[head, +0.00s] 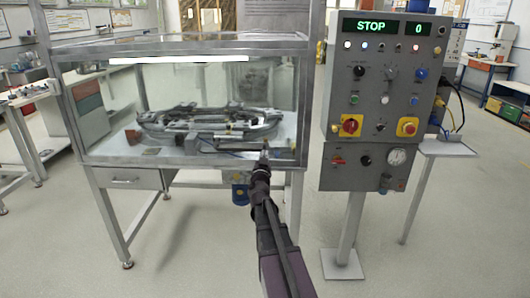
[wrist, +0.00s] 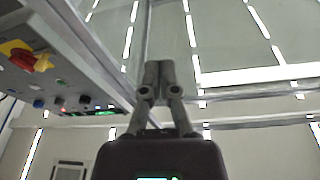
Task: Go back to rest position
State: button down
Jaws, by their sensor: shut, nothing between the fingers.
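My gripper (head: 264,155) is at the end of my outstretched arm, in front of the lower right part of the glass case in the head view. In the wrist view my gripper (wrist: 159,68) has its two fingers together, with nothing between them. The glass case (head: 100,160) holds an oval ring track (head: 185,122). Whether the fingertips touch the glass cannot be told. My arm hides part of the case's front and of the floor.
A small side table (head: 440,147) stands at right. The floor (head: 190,250) at left front is clear.

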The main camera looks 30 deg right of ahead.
jog(key=shift+s+a, duration=0.2)
dwell(0.6)
jog(key=w+a+f+n+y, duration=0.1)
jog(key=a+f+n+y, duration=0.2)
jog(key=a+y, duration=0.3)
jog(key=w+a+f+n+y, duration=0.1)
jog(key=a+f+n+y, duration=0.2)
jog(key=a, duration=0.5)
jog(key=s+a+f+n+g+y, duration=0.3)
jog(key=s+a+f+g+y, duration=0.3)
jog(key=a+f, duration=0.55)
jog(key=s+a+f+g+h, duration=0.1)
jog(key=s+a+f+g, duration=0.15)
jog(key=s, duration=0.35)
jog(key=s+a+f+g+h, duration=0.1)
jog(key=s+a+g, duration=0.1)
jog(key=s+g, duration=0.35)
jog(key=s+a+f+g+h, duration=0.1)
jog(key=s+a+f+g, duration=0.15)
jog(key=s, duration=0.55)
notch_tip(320, 180, up, 24)
jog(key=p, duration=2.2)
jog(key=shift+w+f+p, duration=0.2)
jog(key=shift+w+p, duration=0.05)
jog(key=shift+p, duration=0.15)
